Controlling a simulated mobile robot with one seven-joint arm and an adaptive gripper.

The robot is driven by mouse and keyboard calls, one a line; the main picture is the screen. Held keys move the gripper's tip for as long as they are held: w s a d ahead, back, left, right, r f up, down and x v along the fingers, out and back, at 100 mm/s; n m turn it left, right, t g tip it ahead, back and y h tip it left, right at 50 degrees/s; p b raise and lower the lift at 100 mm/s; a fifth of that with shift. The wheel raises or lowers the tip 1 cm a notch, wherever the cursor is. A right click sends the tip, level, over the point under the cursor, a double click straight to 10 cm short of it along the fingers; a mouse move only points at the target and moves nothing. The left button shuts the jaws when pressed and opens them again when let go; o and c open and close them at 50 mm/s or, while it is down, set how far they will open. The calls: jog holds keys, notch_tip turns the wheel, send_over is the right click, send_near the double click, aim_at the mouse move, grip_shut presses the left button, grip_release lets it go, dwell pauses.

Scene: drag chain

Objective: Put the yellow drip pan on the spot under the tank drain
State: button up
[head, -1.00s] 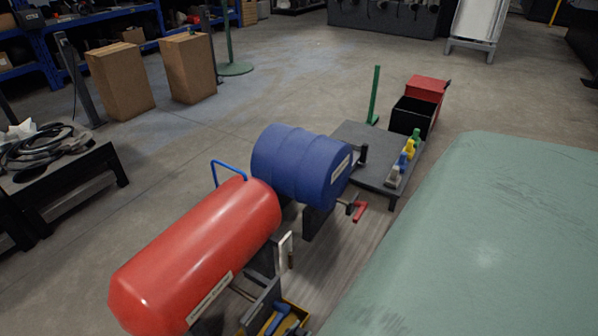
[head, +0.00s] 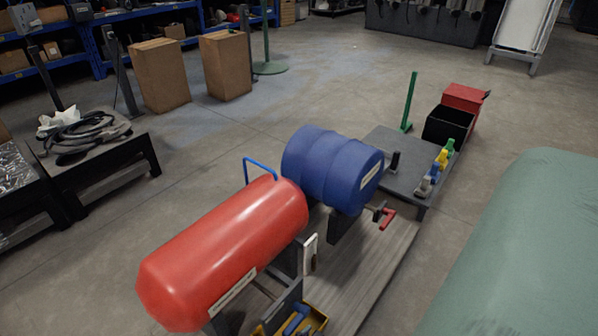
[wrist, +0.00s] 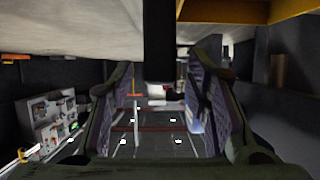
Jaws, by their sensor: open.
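A red tank (head: 225,250) lies on its side in the head view. Behind it a blue drum (head: 330,168) lies on its side, with a red-handled tap (head: 386,217) at its right end. A yellow tray (head: 316,322) shows partly at the bottom edge, with blue and grey items in it. I cannot tell whether it is the drip pan. No marked spot can be made out under the tap. My gripper (wrist: 158,112) is open in the wrist view, with nothing held between its fingers. It is not in the head view.
A low grey platform (head: 390,150) holds several small coloured bottles, with a green post (head: 409,102) at its far edge. A pale green rounded surface (head: 530,250) fills the right. A black table (head: 100,160) with hoses stands left. Floor behind the drum is clear.

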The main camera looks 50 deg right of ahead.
jog(key=p+v, duration=0.1)
jog(key=v, duration=0.8)
jog(key=shift+a+r, duration=0.2)
jog(key=shift+a, duration=0.2)
